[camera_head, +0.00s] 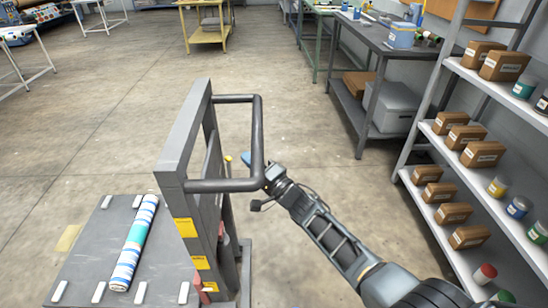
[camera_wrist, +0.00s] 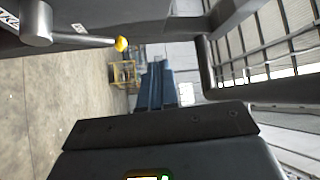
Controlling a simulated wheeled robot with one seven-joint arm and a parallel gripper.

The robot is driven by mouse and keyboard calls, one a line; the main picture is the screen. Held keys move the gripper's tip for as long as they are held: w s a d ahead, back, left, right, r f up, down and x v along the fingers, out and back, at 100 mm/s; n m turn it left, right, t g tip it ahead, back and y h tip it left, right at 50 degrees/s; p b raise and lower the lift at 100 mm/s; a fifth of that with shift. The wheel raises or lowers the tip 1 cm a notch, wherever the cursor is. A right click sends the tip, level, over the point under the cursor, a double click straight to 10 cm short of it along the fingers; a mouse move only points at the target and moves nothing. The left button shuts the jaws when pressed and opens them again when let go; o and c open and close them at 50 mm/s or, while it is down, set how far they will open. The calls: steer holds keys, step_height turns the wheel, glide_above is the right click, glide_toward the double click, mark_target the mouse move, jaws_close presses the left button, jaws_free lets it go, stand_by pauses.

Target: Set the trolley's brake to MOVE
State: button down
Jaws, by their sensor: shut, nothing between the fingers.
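The grey trolley stands at the lower left of the head view, with its upright panel (camera_head: 186,130) and tubular handle (camera_head: 258,125). A lever with a yellow knob (camera_head: 228,159) shows behind the handle. In the wrist view the lever runs from a round grey hub (camera_wrist: 37,23) rightward to its yellow knob (camera_wrist: 121,44). My gripper (camera_head: 247,160) is shut and empty beside the handle, a little right of the knob. Its blue fingers (camera_wrist: 157,85) also show in the wrist view, apart from the knob.
A striped roll (camera_head: 134,240) lies on the trolley's deck (camera_head: 80,245). Handle bars surround the space near my gripper. A shelf (camera_head: 440,170) with boxes and cans stands at right, and a grey workbench (camera_head: 372,42) behind. The floor (camera_head: 110,130) beyond the trolley is clear.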

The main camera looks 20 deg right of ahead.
steer(key=s+d+r+p, duration=0.2)
steer(key=s+d+r, duration=0.1)
steer(key=s, duration=0.3)
steer(key=shift+d+r, duration=0.25)
steer(key=shift+d, duration=0.2)
